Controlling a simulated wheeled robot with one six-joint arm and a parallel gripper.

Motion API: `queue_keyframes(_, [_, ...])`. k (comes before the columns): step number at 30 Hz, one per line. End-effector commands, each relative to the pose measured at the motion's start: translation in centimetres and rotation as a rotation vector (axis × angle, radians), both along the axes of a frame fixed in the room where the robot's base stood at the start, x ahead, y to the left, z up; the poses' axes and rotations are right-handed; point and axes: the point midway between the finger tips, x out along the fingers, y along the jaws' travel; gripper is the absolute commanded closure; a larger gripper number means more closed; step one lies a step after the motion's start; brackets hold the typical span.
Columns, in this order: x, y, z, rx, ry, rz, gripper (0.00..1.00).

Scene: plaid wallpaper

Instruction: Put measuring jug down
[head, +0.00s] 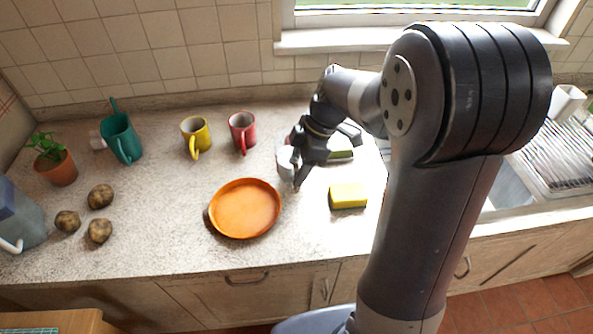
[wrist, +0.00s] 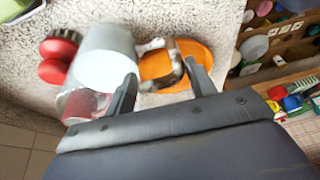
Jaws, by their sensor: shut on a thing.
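The measuring jug (head: 284,160) is a pale grey-white vessel, partly hidden behind my gripper (head: 312,158) in the head view. In the wrist view a pale cylinder (wrist: 106,52), which looks like the jug's body, is left of the fingers. A looped, handle-like part lies between the fingertips of my gripper (wrist: 162,78), with orange showing through it. My gripper is shut on the jug, seemingly at this handle. Whether its base touches the counter, I cannot tell.
An orange plate (head: 245,208) lies front-left of the gripper, a yellow sponge (head: 348,195) to the right. A red mug (head: 242,130) and yellow mug (head: 195,135) stand left. Potatoes (head: 100,196) lie farther left. The counter between potatoes and plate is clear.

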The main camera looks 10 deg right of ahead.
Motion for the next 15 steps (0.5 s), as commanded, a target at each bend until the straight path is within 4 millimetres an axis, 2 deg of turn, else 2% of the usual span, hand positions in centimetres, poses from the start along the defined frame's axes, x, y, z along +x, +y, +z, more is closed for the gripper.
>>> queue_keyframes(6, [0.0, 0.0, -2.8, 0.000, 0.003, -0.001, 0.89])
queue_keyframes(14, [0.0, 0.0, -3.2, 0.000, -0.001, 0.000, 0.89])
queue_keyframes(15, [0.0, 0.0, -3.3, 0.000, 0.001, 0.000, 0.44])
